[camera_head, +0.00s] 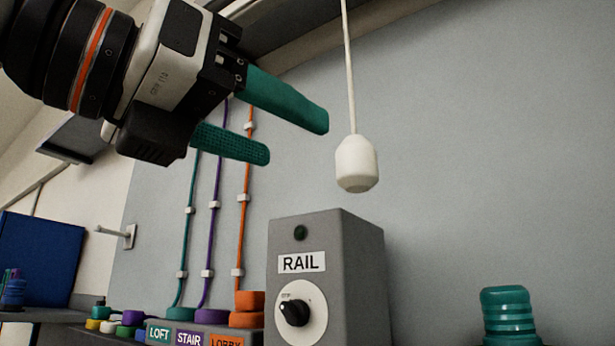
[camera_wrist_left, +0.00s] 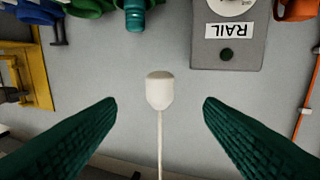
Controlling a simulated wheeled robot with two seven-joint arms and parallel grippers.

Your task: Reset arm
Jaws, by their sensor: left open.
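My left gripper (camera_head: 298,130) comes in from the upper left of the head view, with two green fingers spread apart and nothing between them. In the left wrist view its fingers (camera_wrist_left: 160,112) stand at both sides, wide open. A white pull handle (camera_head: 356,163) hangs on a pale cord to the right of the fingertips in the head view. In the left wrist view the handle (camera_wrist_left: 159,90) shows in the gap between the fingers, apart from both. My right gripper is not in view.
A grey RAIL box (camera_head: 353,270) with a black knob (camera_head: 294,312) stands below the handle. Green, purple and orange cords (camera_head: 244,190) run down the wall to blocks labelled LOFT, STAIR and LOBBY. A teal ribbed object (camera_head: 507,315) stands at right. The wall at upper right is clear.

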